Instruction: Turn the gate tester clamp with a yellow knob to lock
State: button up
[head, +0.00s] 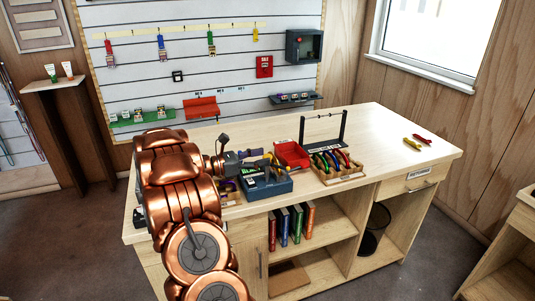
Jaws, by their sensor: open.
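A blue boxy device (270,187), which looks like the gate tester, stands on the wooden counter near its front edge. It has a dark upper part and a pale panel on its left. A small yellow part (277,158) shows just behind it; I cannot tell whether this is the clamp's knob. My copper arm reaches over the counter from the left front. My gripper (254,160) is dark, open and appears empty, just behind and above the device's left side. Its fingertips are small and partly blend with the items behind. The clamp's position cannot be made out.
A red bin (291,155), a wooden tray (338,177) of coloured carabiners and a black rack (323,135) stand right of the device. Red and yellow tools (417,141) lie farther right, with bare counter (385,130) between. A slatted wall with hanging gear is behind.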

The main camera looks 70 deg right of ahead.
jog(key=shift+x, duration=1.3)
grip_shut()
